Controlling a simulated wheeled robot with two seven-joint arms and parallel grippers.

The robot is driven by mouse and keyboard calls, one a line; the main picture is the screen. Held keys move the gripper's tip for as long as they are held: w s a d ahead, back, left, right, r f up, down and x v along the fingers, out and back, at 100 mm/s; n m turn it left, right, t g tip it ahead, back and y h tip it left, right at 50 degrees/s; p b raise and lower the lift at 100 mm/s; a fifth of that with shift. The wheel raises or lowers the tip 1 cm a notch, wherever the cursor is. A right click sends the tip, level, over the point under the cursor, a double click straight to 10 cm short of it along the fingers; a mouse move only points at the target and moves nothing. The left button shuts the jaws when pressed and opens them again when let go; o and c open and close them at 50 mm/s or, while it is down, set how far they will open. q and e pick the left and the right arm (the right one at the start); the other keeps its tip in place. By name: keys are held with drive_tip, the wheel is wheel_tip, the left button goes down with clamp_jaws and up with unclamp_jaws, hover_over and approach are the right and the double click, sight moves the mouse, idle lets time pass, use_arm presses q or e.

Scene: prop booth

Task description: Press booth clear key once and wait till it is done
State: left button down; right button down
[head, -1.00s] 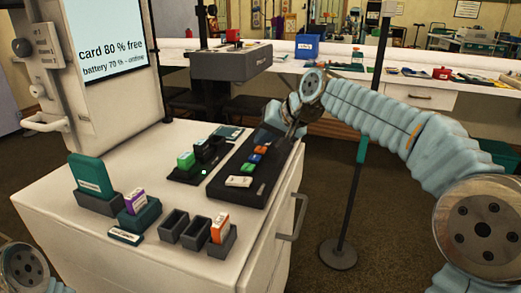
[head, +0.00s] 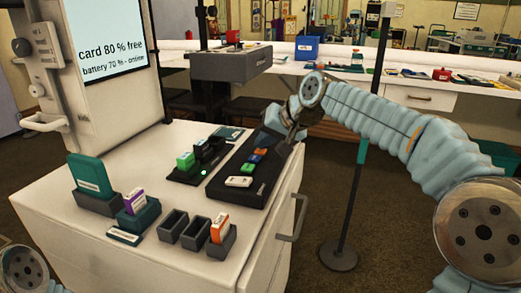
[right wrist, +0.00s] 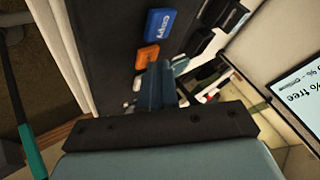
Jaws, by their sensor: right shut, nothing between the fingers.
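The black key panel (head: 222,185) lies on the white cabinet top in the head view, with a row of coloured keys. I cannot read which is the clear key in the head view. The wrist view shows a blue key marked "copy" (right wrist: 160,23) and an orange key (right wrist: 147,57). My right gripper (right wrist: 157,82) is shut and empty over the panel's far end; contact cannot be told. My left gripper is out of view.
The screen (head: 108,47) reads "card 80 % free" and "battery 70 % - online". A card reader with a green light (head: 204,173) sits left of the panel. Card holders (head: 171,226) stand at the front. A pole (head: 358,170) stands right of the cabinet.

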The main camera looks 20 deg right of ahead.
sight(264, 151)
drive_tip(key=shift+r+p, duration=0.8)
wheel_tip(264, 151, up, 5)
drive_tip(key=p, duration=0.4)
drive_tip(key=shift+p, duration=0.4)
